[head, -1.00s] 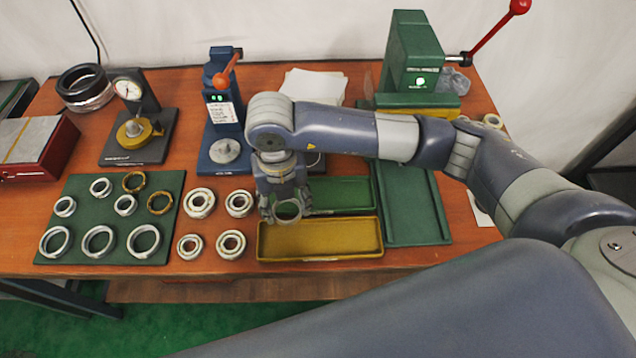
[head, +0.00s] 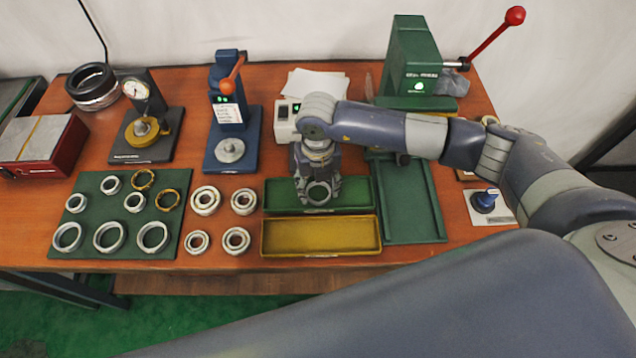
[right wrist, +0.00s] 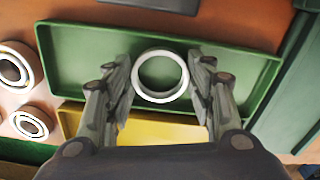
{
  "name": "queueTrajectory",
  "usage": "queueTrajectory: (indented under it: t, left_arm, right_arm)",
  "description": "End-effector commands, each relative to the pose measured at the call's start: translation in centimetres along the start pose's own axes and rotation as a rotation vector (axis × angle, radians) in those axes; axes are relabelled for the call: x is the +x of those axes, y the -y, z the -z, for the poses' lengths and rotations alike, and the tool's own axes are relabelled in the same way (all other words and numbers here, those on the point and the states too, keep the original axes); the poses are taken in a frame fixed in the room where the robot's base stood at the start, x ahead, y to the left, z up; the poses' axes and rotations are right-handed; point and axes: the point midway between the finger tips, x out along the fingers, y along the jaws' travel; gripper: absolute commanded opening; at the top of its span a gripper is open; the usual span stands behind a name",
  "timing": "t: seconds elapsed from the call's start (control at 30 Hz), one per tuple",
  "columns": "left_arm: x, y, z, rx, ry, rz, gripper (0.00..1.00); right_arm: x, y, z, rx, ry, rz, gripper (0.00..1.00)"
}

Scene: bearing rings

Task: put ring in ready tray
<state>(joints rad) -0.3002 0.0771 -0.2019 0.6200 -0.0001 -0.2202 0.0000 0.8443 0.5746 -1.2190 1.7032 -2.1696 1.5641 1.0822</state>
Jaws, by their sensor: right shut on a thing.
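My right gripper (head: 319,196) is shut on a steel ring (head: 319,193). It holds the ring over the small green tray (head: 352,196). In the right wrist view the ring (right wrist: 160,54) sits between the two fingers (right wrist: 160,85), with the green tray (right wrist: 75,45) behind it. I cannot tell how high the ring is above the tray floor. The yellow tray (head: 318,238) lies just in front of the green one and looks empty. A larger green tray (head: 412,205) lies to the right, also empty. My left gripper is not in view.
A green mat (head: 92,201) with several rings lies at the left. Several bearings (head: 205,200) stand between mat and trays. A dial gauge (head: 148,125), a blue press (head: 230,115) and a green press (head: 412,65) with a red lever stand behind. A blue knob (head: 486,199) is at the right.

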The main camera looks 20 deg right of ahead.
Motion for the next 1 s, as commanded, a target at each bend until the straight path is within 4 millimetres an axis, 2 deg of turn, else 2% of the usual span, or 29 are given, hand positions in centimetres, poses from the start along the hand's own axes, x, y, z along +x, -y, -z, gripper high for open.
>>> queueTrajectory:
  t: [0.17,0.2,0.27,0.6,0.73,0.87,1.0]
  left_arm:
    - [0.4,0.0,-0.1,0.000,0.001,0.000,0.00]
    - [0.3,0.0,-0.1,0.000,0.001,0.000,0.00]
    - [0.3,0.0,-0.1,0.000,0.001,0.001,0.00]
    - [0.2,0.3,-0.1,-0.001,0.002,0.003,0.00]
    - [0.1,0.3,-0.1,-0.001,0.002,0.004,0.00]
    - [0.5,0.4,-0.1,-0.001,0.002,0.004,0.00]
    - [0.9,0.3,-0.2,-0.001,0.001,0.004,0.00]
  right_arm:
    - [0.4,0.0,0.0,0.000,0.000,0.000,0.24]
    - [0.2,0.0,0.0,0.000,0.000,0.000,0.57]
    - [0.2,0.0,0.0,0.000,0.000,0.000,0.70]
    - [0.1,0.0,0.0,0.000,0.000,0.000,0.70]
    - [-0.5,-0.1,-0.1,0.000,0.002,-0.001,0.70]
    - [-2.6,-0.1,-0.1,-0.001,0.005,-0.002,0.70]
    - [-5.8,-0.1,-0.2,-0.001,0.006,-0.002,0.70]
